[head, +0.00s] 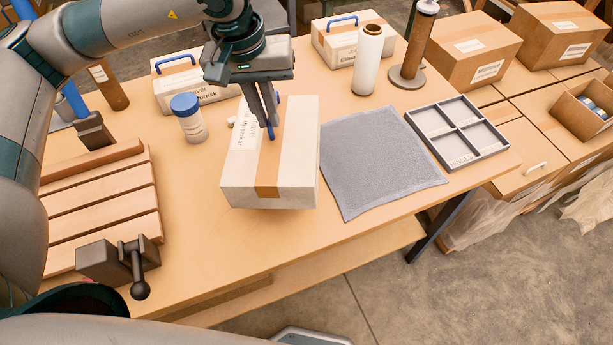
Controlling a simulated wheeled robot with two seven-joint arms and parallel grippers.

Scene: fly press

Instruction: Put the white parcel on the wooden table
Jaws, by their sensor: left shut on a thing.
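The white parcel (240,177), a pale box with a tan tape band and printed writing, is in the middle of the head view. My left gripper (271,128) comes down over it from above and is shut on its blue handle, mostly hidden by the fingers. The parcel is over the wooden table (215,250); I cannot tell whether its underside touches the top. My right gripper is not in view.
A grey mat (380,160) lies right of the parcel, beside a compartment tray (457,128). A blue-lidded jar (190,122) stands left, with white handled boxes (344,45) behind. A slatted wooden piece and vise (118,263) occupy the left. Bare tabletop shows in front.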

